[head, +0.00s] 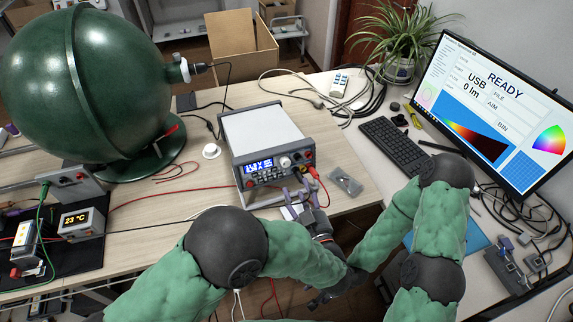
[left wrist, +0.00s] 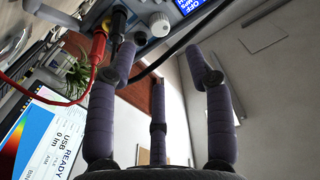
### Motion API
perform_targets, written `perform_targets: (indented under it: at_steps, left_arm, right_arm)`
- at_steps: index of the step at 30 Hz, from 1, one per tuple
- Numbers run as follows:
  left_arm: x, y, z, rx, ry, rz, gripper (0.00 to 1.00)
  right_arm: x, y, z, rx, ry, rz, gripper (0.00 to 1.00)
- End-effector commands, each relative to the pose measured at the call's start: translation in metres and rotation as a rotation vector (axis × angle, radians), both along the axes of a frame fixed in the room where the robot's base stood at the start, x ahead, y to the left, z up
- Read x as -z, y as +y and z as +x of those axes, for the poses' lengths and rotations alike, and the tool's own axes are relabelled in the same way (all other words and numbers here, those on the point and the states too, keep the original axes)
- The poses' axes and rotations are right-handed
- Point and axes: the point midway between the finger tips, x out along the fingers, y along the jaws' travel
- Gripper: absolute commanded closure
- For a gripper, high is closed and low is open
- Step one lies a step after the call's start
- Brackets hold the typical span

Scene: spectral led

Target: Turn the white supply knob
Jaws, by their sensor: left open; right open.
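The power supply (head: 262,140) is a grey box with a lit blue display, standing near the front edge of the wooden table. Its white knob (head: 285,162) is on the front panel, right of the display; it also shows at the top of the left wrist view (left wrist: 160,24). My left gripper (head: 303,190) is just in front of and below the panel's right side, its purple fingers spread and empty. In the left wrist view its open fingers (left wrist: 160,75) point toward the panel, apart from the knob. My right gripper (head: 322,299) is lower, below the table edge, largely hidden by the arms.
Red and black plugs (left wrist: 100,42) with cables sit in the panel beside the knob. A big green sphere (head: 85,85) stands left, a temperature box (head: 80,222) at lower left. A keyboard (head: 393,146) and monitor (head: 495,105) are right. A small bag (head: 345,182) lies right of the supply.

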Motion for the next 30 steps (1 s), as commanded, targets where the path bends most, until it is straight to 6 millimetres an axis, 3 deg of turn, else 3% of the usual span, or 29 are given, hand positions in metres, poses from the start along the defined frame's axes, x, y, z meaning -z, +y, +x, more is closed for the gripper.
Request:
perform_targets:
  at_steps: [9, 15, 29, 30]
  left_arm:
    - [0.003, 0.020, 0.054, -0.004, 0.000, -0.003, 0.48]
    - [0.002, 0.027, 0.078, -0.001, 0.001, -0.002, 0.48]
    - [0.000, 0.030, 0.088, 0.002, 0.001, 0.000, 0.48]
    - [0.001, 0.030, 0.088, 0.001, 0.001, 0.000, 0.59]
  right_arm:
    - [0.022, 0.000, 0.000, 0.000, 0.000, 0.000, 0.48]
    - [0.030, 0.000, 0.000, 0.000, 0.000, 0.000, 0.48]
    - [0.032, 0.000, 0.000, 0.000, 0.000, 0.000, 0.48]
    - [0.032, 0.000, 0.000, 0.000, 0.000, 0.000, 0.48]
